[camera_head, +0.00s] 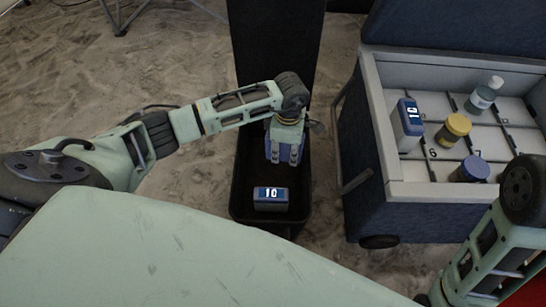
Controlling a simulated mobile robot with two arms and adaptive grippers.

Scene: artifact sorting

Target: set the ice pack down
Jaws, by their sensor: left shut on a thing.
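My left gripper (285,158) points down over the dark, open bin (238,195) and is shut on a blue thing, seemingly an ice pack. The fingers hide most of it; only blue edges show beside them. A third, similar pack (407,128) stands upright in the cooler at the right. My right arm comes in at the lower right; its gripper is out of view.
The blue cooler (360,190) has a pale, divided interior with numbered compartments. It holds a clear bottle (481,97), a yellow-lidded jar (453,131) and a blue-lidded jar (470,170). Sandy ground (190,65) is open behind my left arm. A tripod-like stand (119,22) is at the back left.

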